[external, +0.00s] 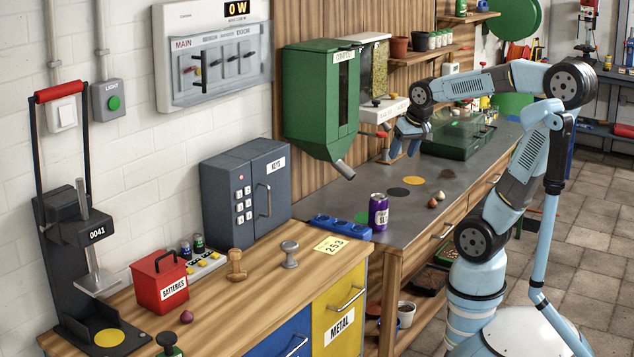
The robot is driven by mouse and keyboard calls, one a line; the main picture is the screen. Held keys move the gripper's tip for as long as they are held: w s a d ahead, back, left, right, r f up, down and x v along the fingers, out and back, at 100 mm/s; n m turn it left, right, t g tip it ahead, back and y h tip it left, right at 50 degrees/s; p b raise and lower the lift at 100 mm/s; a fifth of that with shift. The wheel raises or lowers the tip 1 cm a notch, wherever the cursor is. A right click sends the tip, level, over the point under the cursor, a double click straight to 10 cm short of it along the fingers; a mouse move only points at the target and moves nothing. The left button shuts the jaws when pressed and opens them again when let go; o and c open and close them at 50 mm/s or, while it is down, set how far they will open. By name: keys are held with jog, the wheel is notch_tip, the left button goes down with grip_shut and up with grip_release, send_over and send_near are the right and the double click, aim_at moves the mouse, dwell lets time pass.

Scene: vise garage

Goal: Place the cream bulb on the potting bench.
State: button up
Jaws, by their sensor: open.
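Two small bulbs lie close together on the potting bench's grey top (345,228). The one on the right (440,195) is paler and looks tan or cream; the other (432,203) is browner. I cannot tell for sure which counts as the cream bulb. My gripper (403,152) is open and points down above the back part of the grey top, to the left of and behind the bulbs. It appears empty, with nothing visible between its fingers.
A green hopper (320,100) hangs at the left, and a green lidded case (457,135) stands at the back.

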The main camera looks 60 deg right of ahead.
jog(key=s+a+r+n+t+y, duration=0.1)
jog(key=s+a+n, duration=0.4)
jog(key=s+a, duration=0.2)
jog(key=shift+s+a+r+n, duration=0.15)
jog(key=shift+a+n, duration=0.25)
jog(key=shift+a, duration=0.35)
